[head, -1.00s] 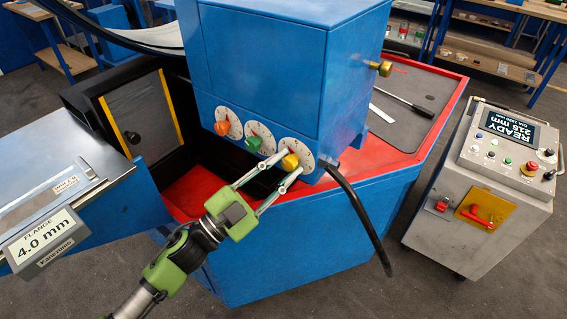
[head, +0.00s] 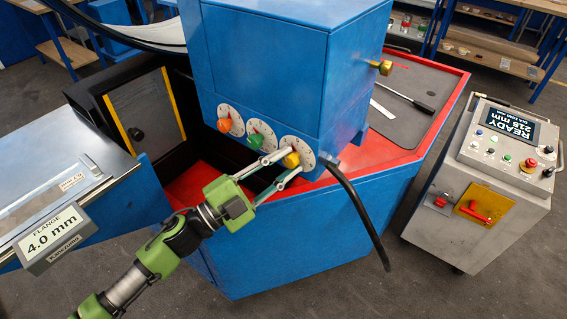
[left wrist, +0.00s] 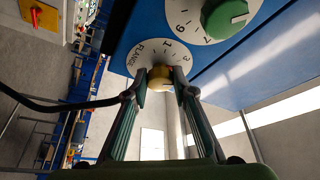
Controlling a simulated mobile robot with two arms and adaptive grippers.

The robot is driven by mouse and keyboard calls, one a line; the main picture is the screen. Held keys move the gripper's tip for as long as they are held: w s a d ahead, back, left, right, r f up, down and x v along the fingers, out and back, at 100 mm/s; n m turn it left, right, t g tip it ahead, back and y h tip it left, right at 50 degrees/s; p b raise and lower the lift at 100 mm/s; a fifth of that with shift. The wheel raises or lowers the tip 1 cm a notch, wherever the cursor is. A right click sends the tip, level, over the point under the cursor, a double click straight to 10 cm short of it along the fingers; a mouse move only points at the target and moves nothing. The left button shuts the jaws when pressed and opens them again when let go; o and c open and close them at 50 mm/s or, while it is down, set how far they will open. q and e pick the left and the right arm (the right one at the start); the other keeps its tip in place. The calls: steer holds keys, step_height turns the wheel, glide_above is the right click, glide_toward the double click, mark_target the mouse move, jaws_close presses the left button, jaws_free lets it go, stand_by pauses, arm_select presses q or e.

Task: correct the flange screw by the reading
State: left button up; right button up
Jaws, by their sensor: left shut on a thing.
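The flange screw is a yellow knob (head: 291,160) on a white dial, the rightmost of three on the front of the blue machine head. My left gripper (head: 287,162) is shut on this knob, one finger on each side. In the left wrist view the knob (left wrist: 160,76) sits between the fingertips, and its dial (left wrist: 147,51) is lettered FLANGE. The fingers hide part of the dial, so I cannot tell the knob's setting. The flange readout (head: 52,237) at the left shows 4.0 mm. My right gripper is not in view.
An orange knob (head: 225,125) and a green knob (head: 255,141) sit left of the flange knob. A black hose (head: 362,215) hangs to its right. A control cart (head: 480,190) at the right has a screen (head: 510,124) showing READY 215 mm.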

arm_select(q)
steer(key=o, duration=1.1)
steer(key=v, duration=1.2)
